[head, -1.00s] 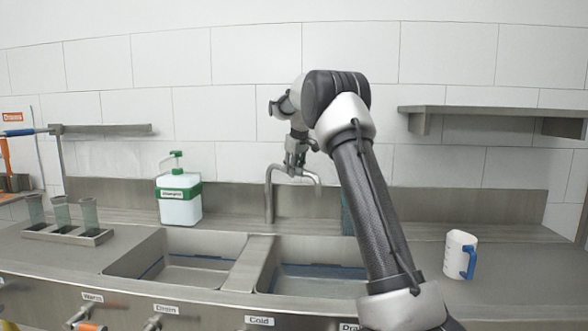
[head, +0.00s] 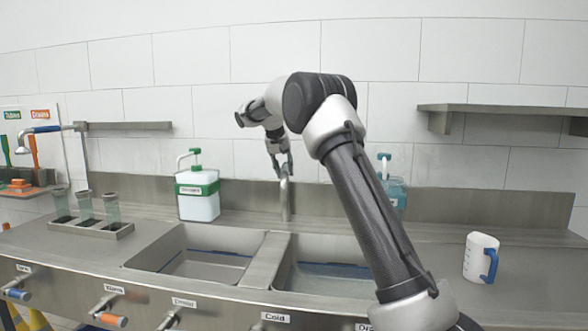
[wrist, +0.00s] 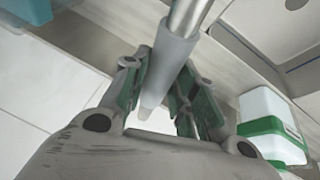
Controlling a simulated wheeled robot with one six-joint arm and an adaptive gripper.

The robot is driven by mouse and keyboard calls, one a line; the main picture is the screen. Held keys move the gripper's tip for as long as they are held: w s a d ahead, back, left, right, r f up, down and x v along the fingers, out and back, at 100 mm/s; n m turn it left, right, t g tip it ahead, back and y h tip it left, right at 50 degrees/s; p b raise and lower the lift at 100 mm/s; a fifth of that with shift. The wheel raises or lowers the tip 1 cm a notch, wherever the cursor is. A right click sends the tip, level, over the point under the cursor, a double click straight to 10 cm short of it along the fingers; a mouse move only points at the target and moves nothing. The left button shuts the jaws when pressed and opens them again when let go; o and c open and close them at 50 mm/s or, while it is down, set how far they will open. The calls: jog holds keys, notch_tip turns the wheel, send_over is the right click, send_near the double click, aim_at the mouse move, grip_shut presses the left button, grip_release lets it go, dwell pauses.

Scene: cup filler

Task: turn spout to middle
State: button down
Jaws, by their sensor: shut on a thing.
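The faucet spout is a grey metal tube on an upright post (head: 285,205) behind the divider between the two sink basins. My gripper (head: 280,166) is at the top of the spout in the head view. In the wrist view the spout's grey tube (wrist: 176,52) runs between the two green-padded fingers of my gripper (wrist: 165,85), which are shut on it. In the head view the spout shows as nearly one upright line below my gripper. Its outlet end cannot be made out there.
The left basin (head: 165,235) and right basin (head: 282,270) lie in front. A green-and-white soap bottle (head: 198,205) stands left of the spout, a teal bottle (head: 396,192) right, partly behind my arm. A white jug (head: 478,258) stands far right. A shelf (head: 480,110) hangs above.

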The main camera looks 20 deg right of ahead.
jog(key=shift+w+a+m+g, duration=0.15)
jog(key=shift+w+a+m, duration=0.2)
jog(key=shift+a+m, duration=0.25)
jog(key=shift+w+a+m+g, duration=0.15)
jog(key=shift+w+a+m, duration=0.2)
jog(key=shift+a+m, duration=0.25)
jog(key=shift+a, duration=0.1)
jog(key=c, duration=1.1)
grip_release()
jog(key=shift+c, duration=0.2)
jog(key=v, duration=1.2)
jog(key=shift+a, duration=0.2)
